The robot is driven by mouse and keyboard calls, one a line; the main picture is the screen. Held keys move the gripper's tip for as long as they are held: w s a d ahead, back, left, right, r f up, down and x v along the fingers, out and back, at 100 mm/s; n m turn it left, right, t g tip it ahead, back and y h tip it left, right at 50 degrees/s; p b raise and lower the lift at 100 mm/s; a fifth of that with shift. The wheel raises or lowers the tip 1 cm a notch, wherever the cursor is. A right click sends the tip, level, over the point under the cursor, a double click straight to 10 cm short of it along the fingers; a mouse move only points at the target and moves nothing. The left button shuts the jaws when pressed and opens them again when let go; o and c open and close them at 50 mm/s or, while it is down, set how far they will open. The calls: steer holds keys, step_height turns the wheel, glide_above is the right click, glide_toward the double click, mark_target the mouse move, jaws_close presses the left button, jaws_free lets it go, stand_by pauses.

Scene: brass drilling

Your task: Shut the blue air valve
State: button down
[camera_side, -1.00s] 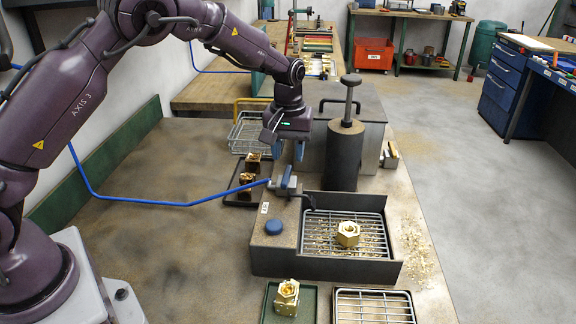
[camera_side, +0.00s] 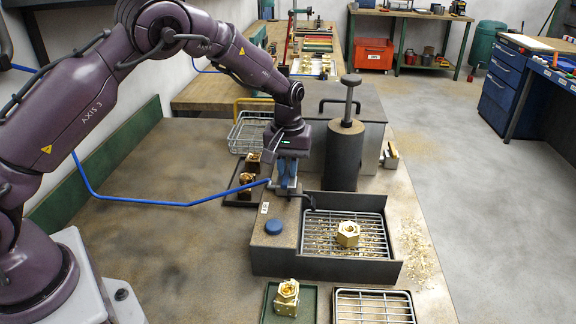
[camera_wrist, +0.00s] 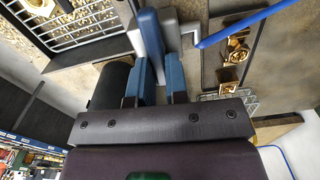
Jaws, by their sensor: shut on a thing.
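The blue air valve's blue lever (camera_wrist: 150,40) and grey body (camera_wrist: 168,36) show beyond my fingertips in the wrist view. In the side view the valve's grey body (camera_side: 285,190) sits at the back left corner of the dark chip-tray station, where the blue hose meets it. My gripper (camera_side: 286,172) points down over the valve, its blue fingers on either side of the lever. It is shut on the lever; the fingers (camera_wrist: 162,72) hide part of it in the wrist view. The lever's exact angle is hard to tell.
A dark cylinder with a plunger (camera_side: 345,150) stands close to the right. A brass nut (camera_side: 348,233) lies on the wire rack. Brass parts sit in a dark tray (camera_side: 236,198) at left. The blue hose (camera_side: 160,203) runs left. A blue button (camera_side: 274,227) is in front.

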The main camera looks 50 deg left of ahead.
mark_target(287, 169)
steer(key=shift+n, duration=0.5)
steer(key=c, duration=1.1)
jaws_free()
steer(key=shift+a, duration=0.1)
steer(key=shift+r, duration=0.15)
step_height(287, 169, up, 13)
steer(key=shift+f, duration=0.15)
